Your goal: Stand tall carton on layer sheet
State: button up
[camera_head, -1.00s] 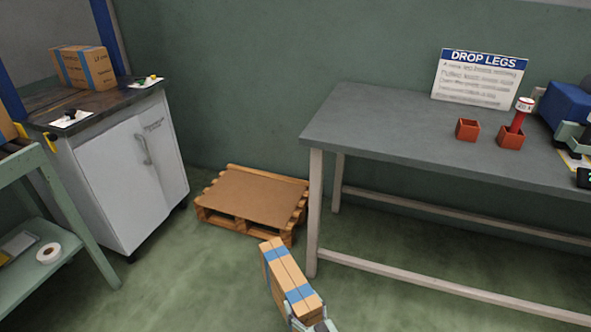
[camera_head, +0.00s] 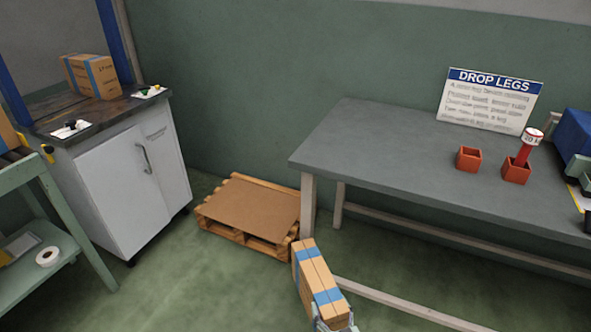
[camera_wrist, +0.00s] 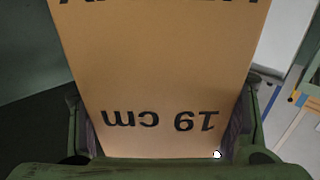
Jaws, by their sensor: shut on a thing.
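The tall carton (camera_head: 318,276) is brown with blue tape bands. My gripper (camera_head: 334,318) is shut on its near end, at the bottom of the head view. In the wrist view the carton (camera_wrist: 160,70) fills the middle between both fingers, with "19 cm" printed upside down on its face. The carton is held tilted in front of the grey table's leg. The layer sheet (camera_head: 249,205) is a flat brown board on a wooden pallet (camera_head: 228,232) on the floor, behind and left of the carton. The sheet's top is bare.
A grey table (camera_head: 400,150) with red bins (camera_head: 468,158) and a "DROP LEGS" sign (camera_head: 490,100) stands right of the pallet. A white cabinet (camera_head: 125,190) stands left, with another taped carton (camera_head: 90,75) on top. A green rack (camera_head: 45,215) is at far left. Floor before the pallet is clear.

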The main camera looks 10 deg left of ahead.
aim_at(95, 76)
jog(key=i+l, duration=0.2)
jog(key=i, duration=0.15)
jog(key=i+j, duration=0.15)
jog(key=i, duration=0.4)
jog(key=i+j+u, duration=0.15)
jog(key=i, duration=0.35)
jog(key=i+j, duration=0.15)
jog(key=i, duration=0.4)
